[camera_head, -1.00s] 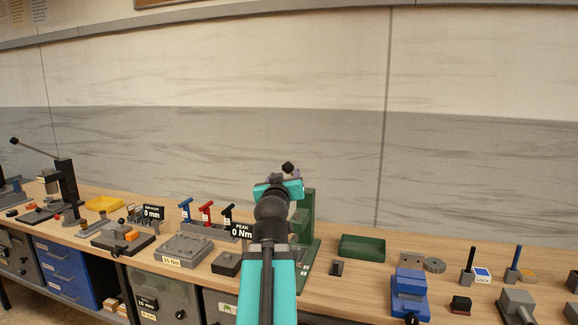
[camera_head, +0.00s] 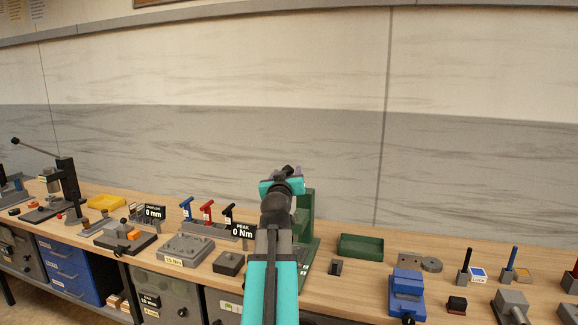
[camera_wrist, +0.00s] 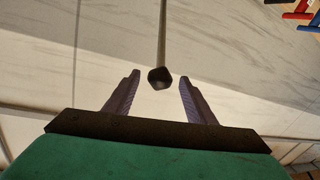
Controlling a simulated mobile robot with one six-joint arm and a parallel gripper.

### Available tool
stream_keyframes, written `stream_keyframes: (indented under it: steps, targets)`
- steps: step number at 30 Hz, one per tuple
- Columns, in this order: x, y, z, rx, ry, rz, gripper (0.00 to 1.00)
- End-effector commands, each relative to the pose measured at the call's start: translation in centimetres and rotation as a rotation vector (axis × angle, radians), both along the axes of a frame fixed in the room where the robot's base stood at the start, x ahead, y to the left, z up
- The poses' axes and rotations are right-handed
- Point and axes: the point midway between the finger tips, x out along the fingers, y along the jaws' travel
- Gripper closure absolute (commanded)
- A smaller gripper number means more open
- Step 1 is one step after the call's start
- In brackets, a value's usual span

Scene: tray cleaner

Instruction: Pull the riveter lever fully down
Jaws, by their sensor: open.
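The green riveter (camera_head: 307,218) stands on the bench, partly hidden behind my arm in the head view. Its lever shows in the wrist view as a thin grey rod (camera_wrist: 163,35) ending in a black knob (camera_wrist: 159,78). My gripper (camera_wrist: 160,77) is open, with one purple finger on each side of the knob. A gap shows between the knob and each finger. In the head view, the knob (camera_head: 287,169) is at the tip of my gripper, and the fingers are mostly hidden. The lever end is still raised high, above the riveter's body.
A green tray (camera_head: 361,247) and a small dark block (camera_head: 336,267) lie right of the riveter. A peak display (camera_head: 242,231) and a rack of coloured T-handles (camera_head: 206,212) stand to its left. A blue vise (camera_head: 407,290) is farther right. The space above the bench is clear.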

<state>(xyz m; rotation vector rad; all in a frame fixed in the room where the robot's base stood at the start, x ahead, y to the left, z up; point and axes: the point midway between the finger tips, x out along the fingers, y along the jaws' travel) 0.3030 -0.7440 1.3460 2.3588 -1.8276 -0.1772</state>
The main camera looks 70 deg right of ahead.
Motion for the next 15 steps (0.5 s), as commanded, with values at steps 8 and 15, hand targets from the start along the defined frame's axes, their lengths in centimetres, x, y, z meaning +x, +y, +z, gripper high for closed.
stream_keyframes:
  steps: [8,15]
  targets:
    - [0.8,-3.0,0.2,0.001,0.0,0.0,0.5]
    - [1.4,-5.2,0.2,0.0,0.001,0.0,0.5]
